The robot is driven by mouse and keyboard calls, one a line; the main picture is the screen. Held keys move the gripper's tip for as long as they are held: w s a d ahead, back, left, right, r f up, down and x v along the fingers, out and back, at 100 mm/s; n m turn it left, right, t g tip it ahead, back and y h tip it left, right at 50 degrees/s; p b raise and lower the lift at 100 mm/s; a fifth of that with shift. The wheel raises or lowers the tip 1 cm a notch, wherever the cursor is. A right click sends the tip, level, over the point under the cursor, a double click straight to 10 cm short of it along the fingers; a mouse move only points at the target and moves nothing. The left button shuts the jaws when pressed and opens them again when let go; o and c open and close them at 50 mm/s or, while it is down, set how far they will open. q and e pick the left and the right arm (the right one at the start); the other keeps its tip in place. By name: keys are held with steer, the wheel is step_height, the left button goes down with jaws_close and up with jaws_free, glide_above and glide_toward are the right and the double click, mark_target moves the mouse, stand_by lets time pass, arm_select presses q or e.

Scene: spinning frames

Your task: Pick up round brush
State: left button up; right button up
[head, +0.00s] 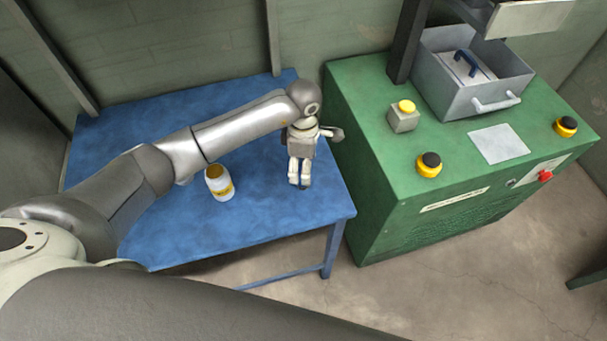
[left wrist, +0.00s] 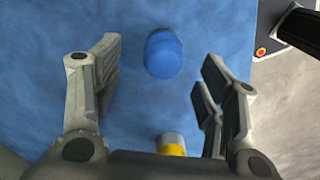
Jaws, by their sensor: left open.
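A blue rounded object (left wrist: 164,53), which may be the round brush, stands on the blue table (head: 110,140) in the left wrist view. It appears between and slightly beyond my open left fingers (left wrist: 160,64), with blue table visible on both sides. I cannot make out its bristles. In the head view my left gripper (head: 300,180) points down over the table's right part, and I cannot pick out the blue object there. My right gripper is not in view.
A green machine (head: 375,200) with buttons and a grey metal bin (head: 450,92) stands right of the table.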

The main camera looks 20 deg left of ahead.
arm_select(q)
steer(key=f, duration=0.1)
steer(key=f+p, duration=0.1)
steer(key=f, duration=0.1)
steer(key=shift+s+d+f, duration=0.1)
steer(key=shift+s+f, duration=0.05)
steer(key=shift+s, duration=0.1)
steer(key=shift+f, duration=0.3)
steer(key=shift+w+f, duration=0.1)
steer(key=shift+f, duration=0.1)
steer(key=shift+c, duration=0.8)
steer(key=c, duration=1)
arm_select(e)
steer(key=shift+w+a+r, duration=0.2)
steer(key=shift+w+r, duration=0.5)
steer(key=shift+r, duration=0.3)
